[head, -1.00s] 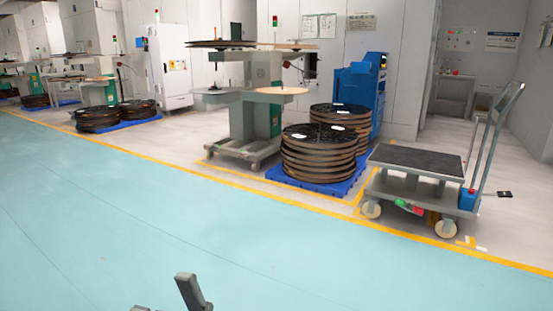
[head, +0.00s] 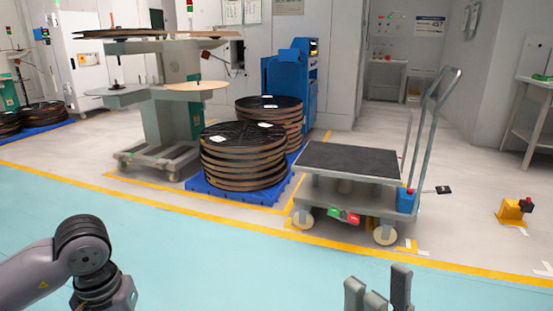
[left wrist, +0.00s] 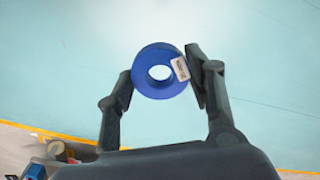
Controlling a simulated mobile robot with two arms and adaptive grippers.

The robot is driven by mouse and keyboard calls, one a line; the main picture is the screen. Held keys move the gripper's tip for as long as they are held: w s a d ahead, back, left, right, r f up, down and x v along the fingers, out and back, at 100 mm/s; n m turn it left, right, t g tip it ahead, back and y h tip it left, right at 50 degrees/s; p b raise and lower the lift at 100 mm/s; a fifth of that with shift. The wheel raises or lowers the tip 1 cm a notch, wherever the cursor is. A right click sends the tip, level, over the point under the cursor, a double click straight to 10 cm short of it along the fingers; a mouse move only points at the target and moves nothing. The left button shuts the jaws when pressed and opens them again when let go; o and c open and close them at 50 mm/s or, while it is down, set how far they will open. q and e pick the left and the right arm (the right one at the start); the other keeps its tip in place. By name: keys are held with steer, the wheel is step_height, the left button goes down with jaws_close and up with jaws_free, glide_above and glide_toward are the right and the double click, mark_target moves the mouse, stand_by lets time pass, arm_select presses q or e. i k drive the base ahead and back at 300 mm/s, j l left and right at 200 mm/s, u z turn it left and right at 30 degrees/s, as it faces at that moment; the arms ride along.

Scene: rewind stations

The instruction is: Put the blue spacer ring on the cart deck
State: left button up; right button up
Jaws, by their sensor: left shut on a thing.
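The blue spacer ring (left wrist: 150,82) is between the fingers of my left gripper (left wrist: 160,85) in the left wrist view. The gripper is shut on its outer sides, and a small white label shows on the ring's right side. In the head view my left arm comes in at the lower left; its fingers and the ring are out of frame. The cart deck (head: 350,160) is a bare dark mat on a grey cart, right of centre and ahead of me. My right gripper (head: 378,290) shows at the bottom edge, fingers apart and empty, on the near side of the cart.
Stacked dark reels (head: 243,165) stand on a blue pallet (head: 235,196) left of the cart. The cart's tall push handle (head: 428,115) rises at its right end. A yellow floor device (head: 512,211) stands further right. The turquoise floor before the cart is clear.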

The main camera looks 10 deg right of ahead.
mark_target(330, 160)
steer(key=i+l+z, duration=0.3)
steer(key=i, duration=0.15)
steer(key=i+l+z, duration=0.15)
steer(key=i+z, duration=0.15)
steer(key=i, duration=0.15)
steer(key=i+z, duration=0.35)
steer(key=i, duration=0.15)
steer(key=i+z, duration=0.15)
steer(key=i, duration=0.3)
steer(key=i+j+z, duration=0.1)
steer(key=i, duration=0.35)
steer(key=i+j+z, duration=0.15)
steer(key=i, duration=0.3)
steer(key=i+j+z, duration=0.1)
steer(key=i, duration=0.35)
steer(key=j, duration=0.1)
